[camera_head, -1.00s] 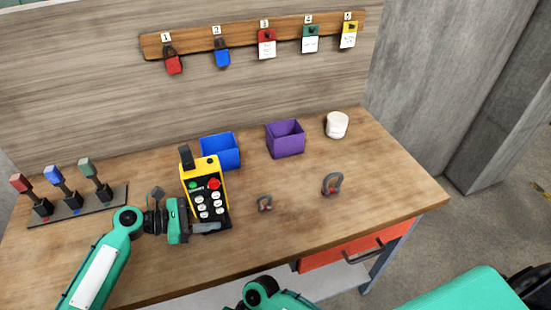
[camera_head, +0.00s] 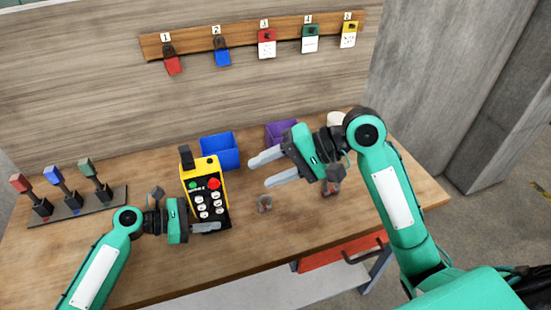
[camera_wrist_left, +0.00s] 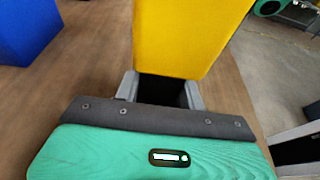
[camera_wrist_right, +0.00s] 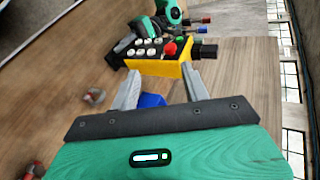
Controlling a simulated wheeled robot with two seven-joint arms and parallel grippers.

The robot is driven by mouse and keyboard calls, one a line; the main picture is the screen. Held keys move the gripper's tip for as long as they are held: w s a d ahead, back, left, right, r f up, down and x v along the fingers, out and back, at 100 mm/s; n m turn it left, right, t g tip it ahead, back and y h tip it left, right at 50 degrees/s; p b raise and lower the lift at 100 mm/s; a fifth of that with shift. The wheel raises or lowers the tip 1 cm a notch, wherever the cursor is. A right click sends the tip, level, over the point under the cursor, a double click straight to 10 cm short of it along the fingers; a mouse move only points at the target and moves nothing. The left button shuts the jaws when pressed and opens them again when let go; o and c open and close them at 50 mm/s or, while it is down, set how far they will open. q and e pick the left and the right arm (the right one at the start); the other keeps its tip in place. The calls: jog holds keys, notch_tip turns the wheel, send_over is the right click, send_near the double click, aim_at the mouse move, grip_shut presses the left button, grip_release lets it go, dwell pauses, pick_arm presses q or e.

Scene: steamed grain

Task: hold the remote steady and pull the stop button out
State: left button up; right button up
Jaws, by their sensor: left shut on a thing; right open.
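The yellow and black remote (camera_head: 189,171) stands upright on the table, with a red stop button (camera_head: 213,183), a green button and several white buttons on its face. My left gripper (camera_head: 205,228) is shut on the lower part of the remote; the left wrist view shows the yellow casing (camera_wrist_left: 190,35) between its fingers. My right gripper (camera_head: 260,172) is open and empty, to the right of the remote and apart from it, with its fingers pointing left. In the right wrist view the remote (camera_wrist_right: 155,67) and red button (camera_wrist_right: 171,48) lie ahead of the fingers.
A blue bin (camera_head: 222,151) stands behind the remote. A purple bin (camera_head: 276,132) and a white cup (camera_head: 335,118) are partly hidden by my right arm. Shackles (camera_head: 264,204) lie on the table. A lever rack (camera_head: 75,207) is at the left. Padlocks and tags hang on the wall board (camera_head: 190,43).

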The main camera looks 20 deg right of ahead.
aim_at(217, 184)
jog(key=shift+t, duration=0.3)
jog(key=x, duration=0.6)
jog(key=r+x, duration=0.1)
jog(key=x, duration=0.3)
jog(key=shift+w+a+r, duration=0.1)
jog(key=shift+w+a, duration=0.2)
jog(key=shift+w, duration=0.1)
jog(key=shift+c, duration=0.5)
jog(key=c, duration=0.9)
jog(key=shift+s, duration=0.4)
jog(key=o, duration=1)
